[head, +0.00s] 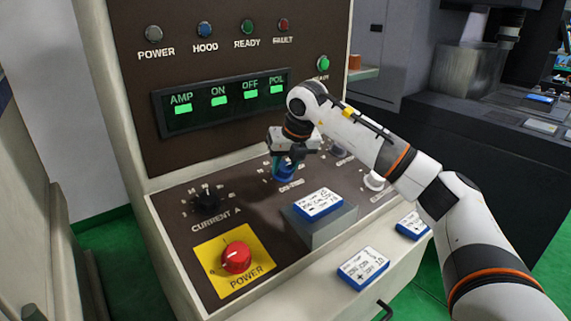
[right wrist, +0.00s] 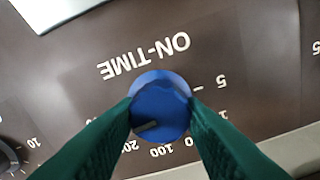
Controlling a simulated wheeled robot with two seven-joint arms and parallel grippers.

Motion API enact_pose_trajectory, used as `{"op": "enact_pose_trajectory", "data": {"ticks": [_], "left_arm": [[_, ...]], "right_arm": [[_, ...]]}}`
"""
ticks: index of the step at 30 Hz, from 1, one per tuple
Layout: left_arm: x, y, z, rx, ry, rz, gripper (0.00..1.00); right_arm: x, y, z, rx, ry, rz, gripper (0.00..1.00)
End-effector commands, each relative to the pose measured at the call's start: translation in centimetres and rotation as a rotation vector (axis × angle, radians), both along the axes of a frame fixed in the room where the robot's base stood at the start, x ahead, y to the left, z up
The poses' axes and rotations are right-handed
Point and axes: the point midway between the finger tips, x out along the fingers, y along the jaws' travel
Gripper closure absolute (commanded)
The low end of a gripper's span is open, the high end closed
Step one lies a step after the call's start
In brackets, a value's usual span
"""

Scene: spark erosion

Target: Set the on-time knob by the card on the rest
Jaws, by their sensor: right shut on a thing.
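My right gripper (head: 286,165) is shut on the knob, with a green finger on each side. The knob's mark points to the lower left in that view, toward scale numbers partly hidden by the finger. The card (head: 319,204) lies on the grey rest (head: 327,230), in front of the knob; its small print is not surely readable. My left gripper is not in view.
The black current knob (head: 206,202) and the red power knob (head: 236,258) on a yellow plate are left of the rest. Two more cards (head: 363,268) (head: 413,225) lie on the pale front ledge. A pale knob (head: 374,181) is partly behind my right arm. The display (head: 222,101) is lit green.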

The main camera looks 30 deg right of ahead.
Motion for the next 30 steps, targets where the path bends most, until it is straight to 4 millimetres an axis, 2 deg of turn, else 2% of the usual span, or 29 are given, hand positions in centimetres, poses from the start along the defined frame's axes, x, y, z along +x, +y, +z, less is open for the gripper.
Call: {"op": "enact_pose_trajectory", "data": {"ticks": [10, 24, 25, 28, 30], "left_arm": [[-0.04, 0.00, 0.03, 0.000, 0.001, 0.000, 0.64], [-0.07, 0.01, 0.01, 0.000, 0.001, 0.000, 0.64], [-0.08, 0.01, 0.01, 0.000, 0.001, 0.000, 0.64], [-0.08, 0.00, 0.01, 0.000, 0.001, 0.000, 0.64], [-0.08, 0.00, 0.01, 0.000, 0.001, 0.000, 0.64]], "right_arm": [[0.03, -0.03, 0.09, 0.042, 0.001, -0.119, 0.87], [0.04, -0.06, 0.09, 0.048, 0.000, -0.134, 0.87], [0.04, -0.06, 0.10, 0.048, 0.000, -0.134, 0.61], [0.03, -0.06, 0.09, 0.048, 0.001, -0.134, 0.44], [0.03, -0.06, 0.08, 0.048, 0.001, -0.133, 0.42]]}}
